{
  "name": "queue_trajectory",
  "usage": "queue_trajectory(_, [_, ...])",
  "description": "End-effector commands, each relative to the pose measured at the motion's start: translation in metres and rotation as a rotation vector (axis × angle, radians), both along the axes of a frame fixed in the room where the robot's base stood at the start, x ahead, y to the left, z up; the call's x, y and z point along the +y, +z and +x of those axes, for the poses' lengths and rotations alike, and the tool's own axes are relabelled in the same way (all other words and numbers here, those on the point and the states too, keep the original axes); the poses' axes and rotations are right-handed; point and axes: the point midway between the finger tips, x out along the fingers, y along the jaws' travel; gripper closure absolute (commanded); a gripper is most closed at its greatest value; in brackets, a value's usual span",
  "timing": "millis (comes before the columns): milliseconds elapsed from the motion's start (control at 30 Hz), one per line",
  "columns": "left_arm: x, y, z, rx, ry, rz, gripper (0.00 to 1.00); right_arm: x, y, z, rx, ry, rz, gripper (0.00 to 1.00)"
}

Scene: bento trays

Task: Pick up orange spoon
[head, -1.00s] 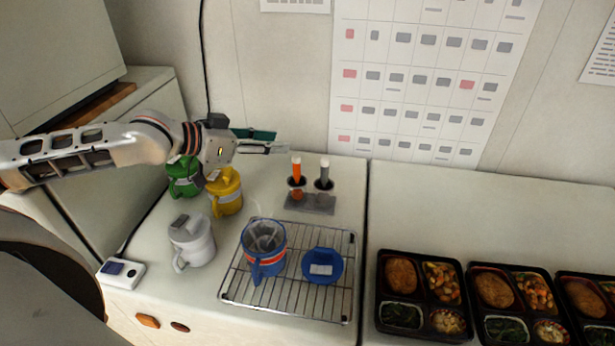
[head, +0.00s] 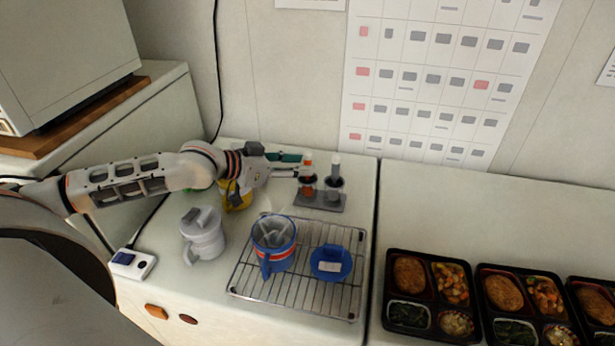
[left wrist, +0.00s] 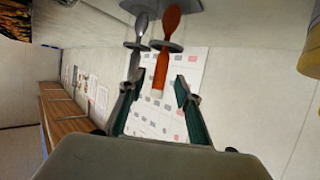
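The orange spoon (head: 308,159) stands upright in a grey holder (head: 334,206) at the back of the counter. A grey spoon (head: 336,161) stands just to its right. My left gripper (head: 299,166) is open and empty, with its fingertips close beside the orange spoon's handle. In the left wrist view the orange spoon (left wrist: 161,68) appears between the two open fingers (left wrist: 160,78), with gaps on both sides. The grey spoon (left wrist: 140,28) is left of it there, outside the fingers. My right gripper is out of view.
A yellow lidded cup (head: 236,196) and a white one (head: 203,235) stand left of a wire rack (head: 296,296). The rack bears a blue cup (head: 273,246) and a blue lid (head: 331,263). Bento trays (head: 389,326) are at right. A wall is close behind.

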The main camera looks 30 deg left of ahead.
Motion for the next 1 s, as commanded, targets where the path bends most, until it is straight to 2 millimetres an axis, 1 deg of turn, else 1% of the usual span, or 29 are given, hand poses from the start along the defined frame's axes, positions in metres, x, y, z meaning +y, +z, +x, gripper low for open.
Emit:
queue_trajectory(33, [-0.005,-0.001,0.006,-0.001,-0.001,-0.002,0.67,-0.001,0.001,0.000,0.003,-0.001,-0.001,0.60])
queue_trajectory(100, [-0.008,-0.005,0.014,-0.002,0.000,-0.002,0.67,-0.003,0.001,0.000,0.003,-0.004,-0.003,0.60])
queue_trajectory(200, [-0.013,-0.009,0.021,-0.002,-0.001,-0.001,0.67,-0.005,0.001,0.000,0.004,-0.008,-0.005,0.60])
queue_trajectory(300, [-0.015,-0.011,0.024,0.000,0.000,0.001,0.67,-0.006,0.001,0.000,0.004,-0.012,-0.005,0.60])
queue_trajectory(533, [-0.015,-0.012,0.025,0.000,-0.001,0.002,0.67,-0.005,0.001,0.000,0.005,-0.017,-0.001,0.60])
queue_trajectory(567, [-0.015,-0.012,0.024,0.000,-0.001,0.002,0.74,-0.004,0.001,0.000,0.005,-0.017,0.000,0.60])
queue_trajectory(600, [-0.015,-0.012,0.024,0.000,-0.001,0.002,0.85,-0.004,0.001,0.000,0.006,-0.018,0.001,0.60])
queue_trajectory(667, [-0.015,-0.012,0.024,0.000,-0.001,0.002,1.00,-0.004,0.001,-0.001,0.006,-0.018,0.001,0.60])
queue_trajectory(1000, [-0.015,-0.011,0.024,-0.001,-0.001,0.002,1.00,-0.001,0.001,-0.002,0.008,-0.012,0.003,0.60])
